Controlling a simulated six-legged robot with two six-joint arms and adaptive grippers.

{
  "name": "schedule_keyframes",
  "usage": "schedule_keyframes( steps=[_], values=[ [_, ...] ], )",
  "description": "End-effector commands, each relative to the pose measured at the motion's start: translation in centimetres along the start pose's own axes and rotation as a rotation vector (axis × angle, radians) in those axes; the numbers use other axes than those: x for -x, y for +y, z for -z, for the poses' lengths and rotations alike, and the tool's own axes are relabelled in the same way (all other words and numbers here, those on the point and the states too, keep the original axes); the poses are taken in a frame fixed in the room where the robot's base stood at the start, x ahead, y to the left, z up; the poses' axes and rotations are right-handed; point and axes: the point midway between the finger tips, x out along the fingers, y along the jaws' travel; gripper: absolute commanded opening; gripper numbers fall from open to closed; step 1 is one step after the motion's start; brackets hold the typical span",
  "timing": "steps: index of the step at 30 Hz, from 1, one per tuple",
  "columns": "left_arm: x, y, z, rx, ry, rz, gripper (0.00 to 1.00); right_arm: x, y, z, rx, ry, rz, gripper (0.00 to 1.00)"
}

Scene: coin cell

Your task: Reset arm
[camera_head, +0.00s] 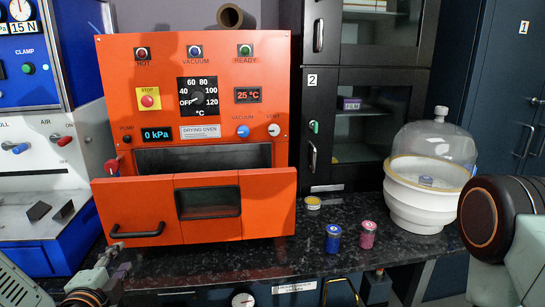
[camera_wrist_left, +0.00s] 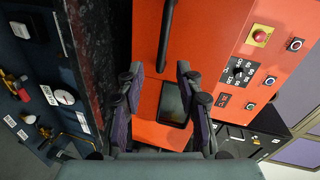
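My left gripper (camera_head: 116,256) is low at the left in the head view, just below the dark handle (camera_head: 137,231) of the orange drying oven's door (camera_head: 255,212). In the left wrist view the two fingers of my left gripper (camera_wrist_left: 160,76) are spread apart with nothing between them. The door's handle (camera_wrist_left: 167,35) and dark window (camera_wrist_left: 175,103) lie beyond the fingers there. Whether the gripper touches the handle is unclear. A link of my right arm (camera_head: 503,215) shows at the right edge of the head view; its gripper is out of view.
The oven door leans outward, with a dark gap above it. A blue jar (camera_head: 333,239), a pink jar (camera_head: 367,235) and a small yellow container (camera_head: 313,203) stand on the dark counter (camera_head: 285,258). A white desiccator (camera_head: 415,205) with a clear dome stands at right.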

Motion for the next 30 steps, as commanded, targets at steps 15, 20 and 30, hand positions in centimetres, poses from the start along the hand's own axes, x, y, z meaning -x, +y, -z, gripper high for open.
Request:
schedule_keyframes(
  steps=[15, 20, 30],
  values=[
    [4.2, 11.2, 3.0, 0.96, -0.173, -0.47, 0.36, -0.1, 0.0, 0.0, 0.0, 0.0, 0.0, 0.4],
    [8.2, 16.8, 3.8, 1.171, -0.373, -0.65, 0.36, -0.1, 0.0, 0.0, 0.0, 0.0, 0.0, 0.4],
    [23.1, 28.6, 2.5, 1.186, -0.955, -0.944, 0.36, -0.4, 0.0, 0.0, 0.0, 0.0, 0.0, 0.4]
  ],
)
